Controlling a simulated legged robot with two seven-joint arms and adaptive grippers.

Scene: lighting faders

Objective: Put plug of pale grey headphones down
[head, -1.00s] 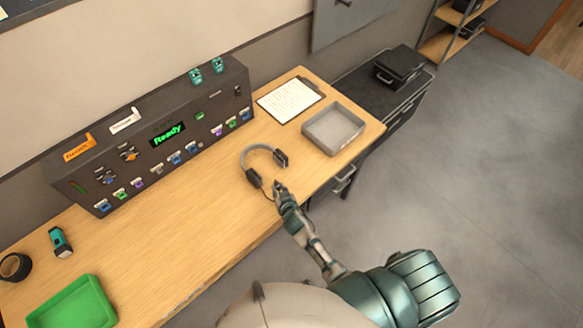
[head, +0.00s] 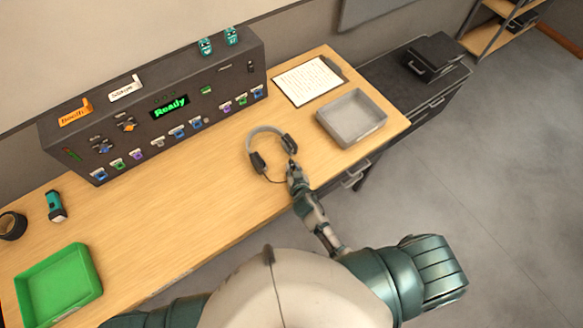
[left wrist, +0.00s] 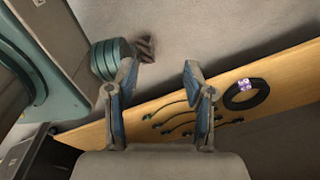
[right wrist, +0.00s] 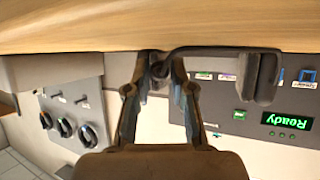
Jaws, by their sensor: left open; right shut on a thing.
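The pale grey headphones (head: 258,162) lie on the wooden table, with dark earcups and a thin dark cable curving to my right gripper. My right gripper (head: 292,168) is at the table's front edge, just in front of the right earcup. It is shut on the cable's end, the plug, which the fingers mostly hide. In the right wrist view the fingertips (right wrist: 160,65) are together near the table edge, with an earcup (right wrist: 268,76) to their right. My left gripper (left wrist: 158,78) is open and empty; the head view does not show it.
A grey tray (head: 377,134) and a clipboard (head: 308,80) are right of the headphones. The black console (head: 150,135) stands behind. A green tray (head: 60,310) and teal torch (head: 56,206) are at left. Bare table lies between. The left wrist view shows several cables (left wrist: 180,128) and a coil (left wrist: 246,100).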

